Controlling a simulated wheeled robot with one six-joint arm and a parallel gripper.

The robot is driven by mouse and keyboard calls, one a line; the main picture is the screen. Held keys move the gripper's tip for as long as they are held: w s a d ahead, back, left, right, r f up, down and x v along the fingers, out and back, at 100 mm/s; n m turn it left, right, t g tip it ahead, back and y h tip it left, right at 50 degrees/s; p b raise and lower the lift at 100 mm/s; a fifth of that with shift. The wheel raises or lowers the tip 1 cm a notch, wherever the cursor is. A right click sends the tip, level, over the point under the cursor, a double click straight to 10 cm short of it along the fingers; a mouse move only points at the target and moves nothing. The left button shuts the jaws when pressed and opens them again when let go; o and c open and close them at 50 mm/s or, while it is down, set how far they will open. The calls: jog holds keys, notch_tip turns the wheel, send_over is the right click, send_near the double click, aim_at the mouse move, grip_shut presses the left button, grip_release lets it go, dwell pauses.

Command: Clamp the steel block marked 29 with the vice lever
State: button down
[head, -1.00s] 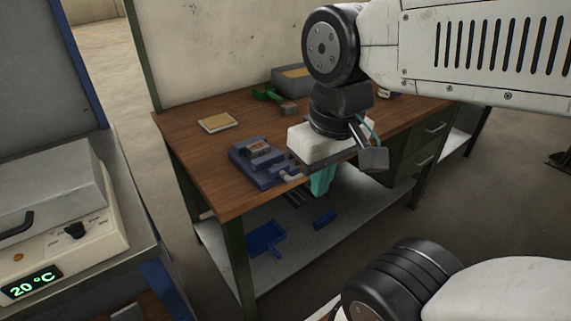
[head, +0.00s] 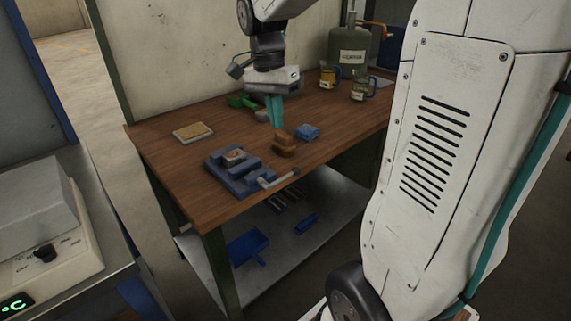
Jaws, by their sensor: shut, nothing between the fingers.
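The blue vice (head: 226,177) sits on the near left part of the wooden workbench. A small steel block (head: 235,155) sits between its jaws; its mark is too small to read, and I cannot tell how tightly it is held. The vice lever (head: 280,180) sticks out at the front right of the vice, its tip near the bench's front edge. My gripper (head: 275,118) points down with teal fingers shut and empty. It is above the bench, behind and to the right of the vice, apart from the lever.
A brown stepped block (head: 283,146) and a blue item (head: 307,131) lie right of the vice. A tan pad (head: 193,132) lies behind it. A green tool (head: 241,101), mugs (head: 359,89) and a green canister (head: 348,58) stand farther back. A blue dustpan (head: 247,247) lies on the lower shelf.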

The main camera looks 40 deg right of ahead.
aim_at(284, 178)
jog(key=w+d+m, duration=0.1)
jog(key=w+d+f+m, duration=0.2)
jog(key=shift+w+d+g, duration=0.3)
jog(key=shift+w+d, duration=0.05)
jog(key=shift+f, duration=0.1)
notch_tip(284, 178, down, 14)
jog(key=s, duration=0.2)
jog(key=shift+s, duration=0.35)
jog(key=shift+d, duration=0.2)
